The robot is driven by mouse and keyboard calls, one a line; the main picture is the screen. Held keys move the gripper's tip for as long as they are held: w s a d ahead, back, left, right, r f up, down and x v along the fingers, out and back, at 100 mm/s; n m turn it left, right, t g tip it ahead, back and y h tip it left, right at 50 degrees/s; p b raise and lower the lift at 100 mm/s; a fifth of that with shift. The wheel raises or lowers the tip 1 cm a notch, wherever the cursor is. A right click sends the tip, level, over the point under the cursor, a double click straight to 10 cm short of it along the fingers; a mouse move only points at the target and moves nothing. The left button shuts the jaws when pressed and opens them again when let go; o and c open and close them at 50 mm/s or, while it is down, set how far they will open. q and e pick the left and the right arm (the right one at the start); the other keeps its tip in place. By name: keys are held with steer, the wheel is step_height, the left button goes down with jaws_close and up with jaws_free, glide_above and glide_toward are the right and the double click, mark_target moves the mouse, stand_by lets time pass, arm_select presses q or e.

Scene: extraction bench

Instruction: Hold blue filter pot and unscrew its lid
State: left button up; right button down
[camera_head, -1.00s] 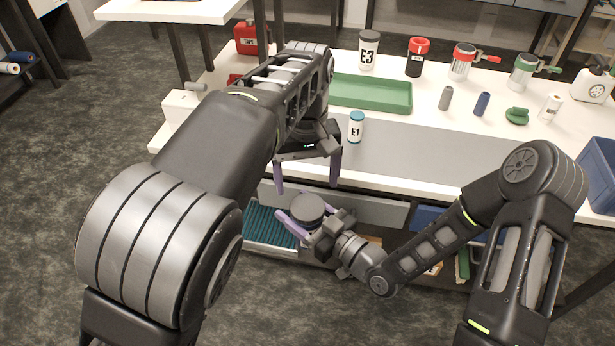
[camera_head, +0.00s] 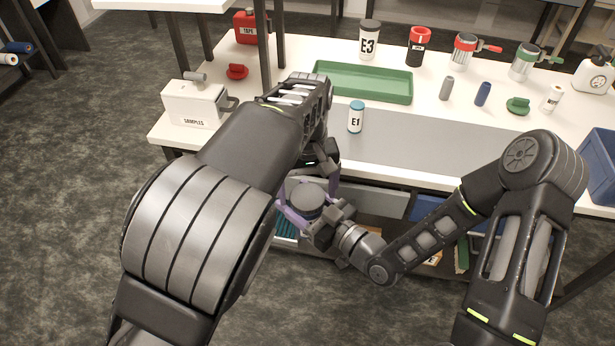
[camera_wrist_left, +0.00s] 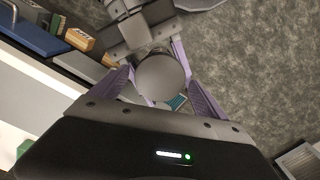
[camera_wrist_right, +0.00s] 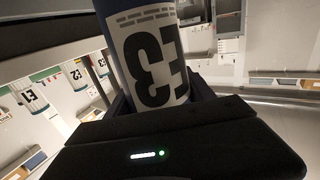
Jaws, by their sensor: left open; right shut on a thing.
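The blue filter pot (camera_wrist_right: 155,65) is in the right wrist view, with blue bands and a white label that seems to read E3, upside down there. My right gripper (camera_head: 300,218) is shut on its body and holds it in front of the bench. Its dark grey round lid (camera_head: 307,196) faces up in the head view. My left gripper (camera_head: 307,183) is open with its purple fingers on either side of the lid. The lid also shows between those fingers in the left wrist view (camera_wrist_left: 162,79); I cannot tell if they touch it.
On the bench (camera_head: 430,150) stand a small E1 bottle (camera_head: 356,118), a green tray (camera_head: 365,88), another E3 pot (camera_head: 369,42) and a white samples box (camera_head: 194,104). A blue bin (camera_head: 598,165) is at the right. Drawers lie below the bench edge, close behind the held pot.

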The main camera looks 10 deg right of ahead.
arm_select(q)
steer(key=shift+f, duration=0.5)
steer(key=c, duration=1.5)
steer(key=shift+o, duration=0.2)
steer(key=n, duration=0.2)
steer(key=shift+n, duration=0.4)
steer(key=shift+r, duration=0.2)
steer(key=shift+r, duration=0.9)
steer(key=shift+r, duration=2.05)
